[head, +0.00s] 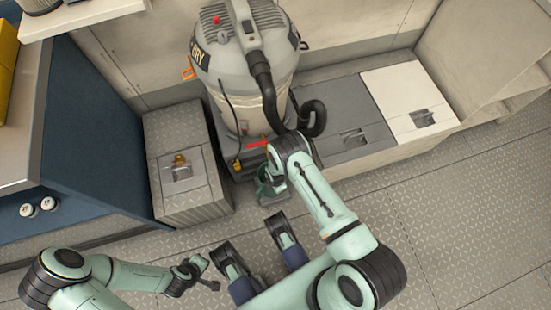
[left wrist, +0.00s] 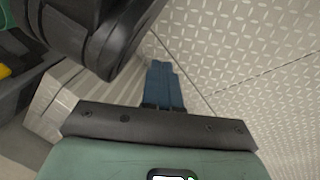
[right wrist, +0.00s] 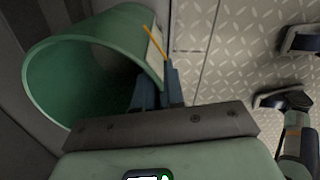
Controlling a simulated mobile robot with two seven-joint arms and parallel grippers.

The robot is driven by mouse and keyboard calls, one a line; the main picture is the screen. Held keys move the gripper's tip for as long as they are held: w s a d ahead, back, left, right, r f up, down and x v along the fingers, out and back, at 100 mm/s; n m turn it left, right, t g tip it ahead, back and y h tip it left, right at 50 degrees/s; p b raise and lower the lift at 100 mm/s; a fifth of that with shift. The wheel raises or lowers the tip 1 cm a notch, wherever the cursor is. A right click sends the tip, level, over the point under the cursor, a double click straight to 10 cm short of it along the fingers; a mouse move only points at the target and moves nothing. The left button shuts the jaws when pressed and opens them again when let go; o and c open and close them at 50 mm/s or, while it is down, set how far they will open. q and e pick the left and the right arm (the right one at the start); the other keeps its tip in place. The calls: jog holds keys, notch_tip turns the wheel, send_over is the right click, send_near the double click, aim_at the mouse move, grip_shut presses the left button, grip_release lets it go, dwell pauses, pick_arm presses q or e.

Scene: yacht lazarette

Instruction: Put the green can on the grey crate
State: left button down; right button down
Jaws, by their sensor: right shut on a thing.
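The green can (right wrist: 95,60) is hollow, and its open mouth faces the right wrist camera. My right gripper (right wrist: 158,85) is shut on its wall near the rim. In the head view the can (head: 268,182) is a small green patch low in front of the vacuum, mostly hidden by my right wrist. The grey crate (head: 170,201), a boxy chest with a latch on its lid, stands to the left of the can. My left gripper (left wrist: 162,85) is shut and empty, over the floor in front of the crate.
A large grey vacuum (head: 245,75) with a black hose stands behind the can. A blue cabinet (head: 85,130) is left of the crate. The patterned floor (head: 450,210) at right is clear.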

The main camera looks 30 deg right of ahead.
jog(key=shift+w, duration=0.15)
jog(key=c, duration=1.7)
grip_release()
jog(key=shift+f, duration=0.1)
jog(key=o, duration=0.5)
jog(key=shift+c, duration=0.2)
